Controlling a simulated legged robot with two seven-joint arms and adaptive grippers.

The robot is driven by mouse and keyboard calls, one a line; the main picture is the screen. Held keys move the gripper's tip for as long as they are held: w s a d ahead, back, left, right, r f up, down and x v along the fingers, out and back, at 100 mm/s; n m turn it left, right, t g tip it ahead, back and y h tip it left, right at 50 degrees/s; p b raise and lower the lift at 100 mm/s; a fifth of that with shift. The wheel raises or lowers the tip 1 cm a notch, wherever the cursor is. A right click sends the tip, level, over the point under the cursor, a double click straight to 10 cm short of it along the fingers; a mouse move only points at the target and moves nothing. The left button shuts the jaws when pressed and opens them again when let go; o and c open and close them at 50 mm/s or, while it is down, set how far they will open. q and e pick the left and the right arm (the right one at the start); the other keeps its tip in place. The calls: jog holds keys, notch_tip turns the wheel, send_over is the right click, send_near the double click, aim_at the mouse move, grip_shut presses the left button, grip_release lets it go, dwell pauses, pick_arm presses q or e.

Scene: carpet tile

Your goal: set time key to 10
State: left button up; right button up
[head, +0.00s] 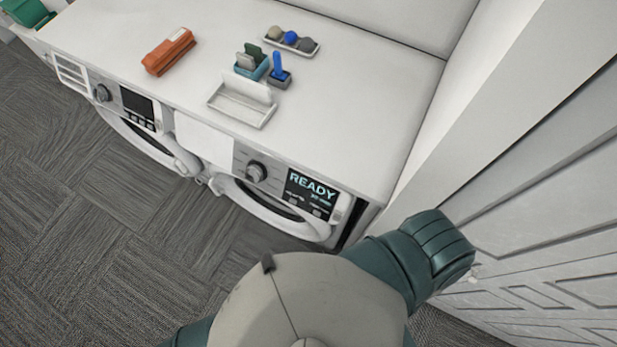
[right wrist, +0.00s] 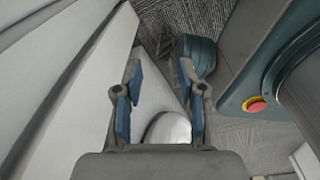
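The right-hand washing machine (head: 262,170) has a dark display (head: 312,190) that reads READY in large letters, with a smaller line beneath that is too small to read surely. Small keys (head: 294,201) sit under the display; their labels are not legible, so I cannot tell which is the time key. A round knob (head: 256,172) is left of the display. My right gripper (right wrist: 159,80) shows in the right wrist view, its two blue-padded fingers apart with nothing held. My left gripper is out of view.
A second machine (head: 135,108) stands to the left. The white counter (head: 340,110) above holds an orange box (head: 168,51), a white tray (head: 242,104), small bins and a tray of balls (head: 291,40). A white panelled door (head: 560,210) is close on the right. Carpet (head: 70,220) in front is clear.

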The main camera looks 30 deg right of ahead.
dwell(0.3)
grip_shut()
dwell(1.1)
